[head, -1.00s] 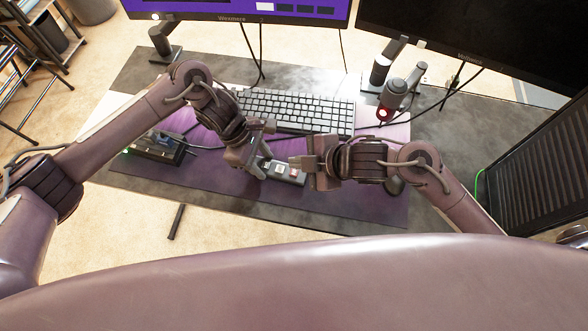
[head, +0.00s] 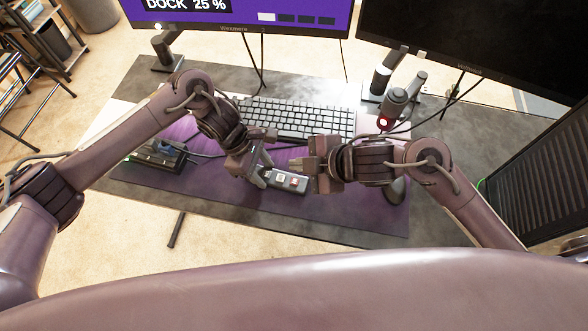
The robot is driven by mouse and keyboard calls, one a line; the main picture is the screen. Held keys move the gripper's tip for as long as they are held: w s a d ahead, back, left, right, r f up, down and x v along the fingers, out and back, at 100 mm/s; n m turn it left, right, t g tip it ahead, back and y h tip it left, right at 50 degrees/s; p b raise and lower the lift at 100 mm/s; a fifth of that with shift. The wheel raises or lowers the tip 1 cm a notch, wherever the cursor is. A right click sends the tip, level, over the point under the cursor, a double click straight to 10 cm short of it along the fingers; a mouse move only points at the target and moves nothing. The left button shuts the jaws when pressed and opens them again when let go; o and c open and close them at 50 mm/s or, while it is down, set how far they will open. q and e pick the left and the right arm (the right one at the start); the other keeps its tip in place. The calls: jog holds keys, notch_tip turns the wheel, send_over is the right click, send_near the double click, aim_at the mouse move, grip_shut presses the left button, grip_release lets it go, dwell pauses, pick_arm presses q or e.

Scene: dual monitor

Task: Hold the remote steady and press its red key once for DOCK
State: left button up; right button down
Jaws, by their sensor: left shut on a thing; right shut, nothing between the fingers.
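The remote (head: 288,182) is a small dark grey block with a pale key and a red key (head: 294,181) on its top. It is over the purple desk mat. My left gripper (head: 262,168) is shut on the remote's left end. My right gripper (head: 302,164) is shut and empty, just above and right of the remote, with its fingertips pointing left. I cannot tell whether it touches the remote. The left monitor (head: 240,12) reads "DOCK 25 %" on a purple screen, with one pale box lit in a row of dark boxes.
A keyboard (head: 295,118) lies behind the grippers. A dock-like box (head: 158,153) with cables sits at the left. A microphone (head: 392,104) with a red light stands at the right, in front of the dark right monitor (head: 475,40). A black slatted case (head: 540,180) is at the far right.

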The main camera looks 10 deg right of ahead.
pick_arm(q)
jog(key=o, duration=1.1)
